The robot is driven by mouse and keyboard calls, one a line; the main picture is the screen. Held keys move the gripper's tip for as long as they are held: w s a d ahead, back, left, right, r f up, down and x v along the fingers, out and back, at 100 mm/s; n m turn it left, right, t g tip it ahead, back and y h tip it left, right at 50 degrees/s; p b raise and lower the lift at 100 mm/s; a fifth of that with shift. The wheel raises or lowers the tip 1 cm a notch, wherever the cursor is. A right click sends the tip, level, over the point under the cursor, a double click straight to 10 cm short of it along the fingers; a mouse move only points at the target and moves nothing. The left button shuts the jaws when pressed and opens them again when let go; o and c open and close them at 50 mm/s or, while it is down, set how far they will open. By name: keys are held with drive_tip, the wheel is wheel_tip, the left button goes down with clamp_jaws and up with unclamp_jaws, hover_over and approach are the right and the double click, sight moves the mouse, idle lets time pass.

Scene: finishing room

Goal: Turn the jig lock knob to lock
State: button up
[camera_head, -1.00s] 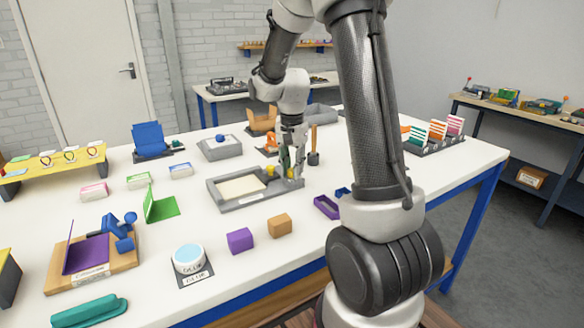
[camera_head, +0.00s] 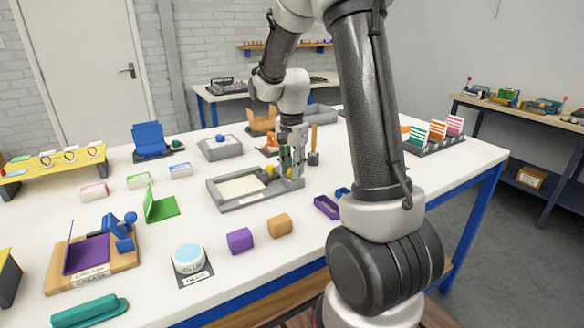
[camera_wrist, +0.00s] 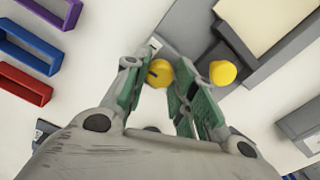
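The grey jig (camera_head: 225,204) with a cream panel (camera_head: 240,186) lies mid-table; its corner also shows in the wrist view (camera_wrist: 270,70). A yellow knob (camera_wrist: 158,72) with a dark mark, seemingly the lock knob, sits by the jig's corner in the wrist view. A second yellow knob or peg (camera_wrist: 222,73) stands to its right, also visible in the head view (camera_head: 270,170). My gripper (camera_head: 291,176) points down over the jig's right end. In the wrist view my gripper (camera_wrist: 160,75) looks open, with green-padded fingers either side of the marked knob. Contact is unclear.
Purple (camera_head: 239,240) and orange (camera_head: 279,225) blocks lie in front of the jig. A grey tray with a blue knob (camera_head: 219,148) is behind it.

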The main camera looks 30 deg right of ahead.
drive_tip(key=o, duration=0.3)
wheel_tip(320, 180, up, 12)
idle(0.5)
idle(0.4)
